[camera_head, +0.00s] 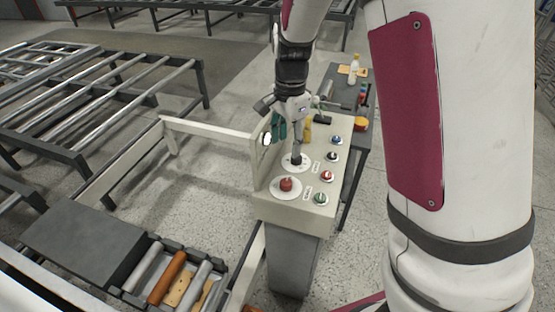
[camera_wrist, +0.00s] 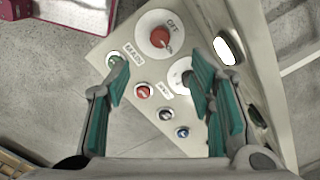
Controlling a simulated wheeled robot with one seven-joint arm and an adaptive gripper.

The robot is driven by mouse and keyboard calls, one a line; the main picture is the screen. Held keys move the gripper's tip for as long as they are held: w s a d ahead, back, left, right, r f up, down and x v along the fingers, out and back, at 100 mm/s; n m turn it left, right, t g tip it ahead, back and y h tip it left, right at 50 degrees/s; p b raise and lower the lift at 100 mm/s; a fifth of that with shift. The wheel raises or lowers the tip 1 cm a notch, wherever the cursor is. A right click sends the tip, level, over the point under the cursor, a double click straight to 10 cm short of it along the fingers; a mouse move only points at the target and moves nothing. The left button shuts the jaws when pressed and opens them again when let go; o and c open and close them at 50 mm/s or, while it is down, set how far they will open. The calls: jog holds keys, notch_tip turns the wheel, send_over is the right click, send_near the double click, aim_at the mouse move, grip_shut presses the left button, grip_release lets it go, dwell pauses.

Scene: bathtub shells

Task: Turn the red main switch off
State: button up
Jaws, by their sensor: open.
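The red main switch (camera_head: 286,184) is a round knob on a white disc at the near end of the cream control panel (camera_head: 290,207). In the wrist view the red knob (camera_wrist: 160,37) sits near the top, with OFF and ON lettering on its disc and a MAIN label beside it. Which mark it points to is too small to tell. My gripper (camera_head: 288,140) is above the panel, farther back than the knob and apart from it. In the wrist view its teal fingers (camera_wrist: 160,80) are spread and empty. The right finger partly hides a second white disc (camera_wrist: 181,75).
Green (camera_head: 320,198), red (camera_head: 327,175), black (camera_head: 332,156) and blue (camera_head: 337,140) buttons line the panel's right side. An upright plate edges its left. A dark table (camera_head: 342,75) with a bottle (camera_head: 353,70) stands behind. Roller conveyors (camera_head: 100,100) are at left.

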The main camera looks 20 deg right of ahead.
aim_at(286, 182)
jog(key=shift+m, duration=0.3)
notch_tip(286, 182, down, 15)
jog(key=shift+w+r+p, duration=0.1)
jog(key=shift+w+p, duration=0.05)
jog(key=shift+p, duration=0.5)
jog(key=shift+c, duration=0.3)
jog(key=c, duration=1.1)
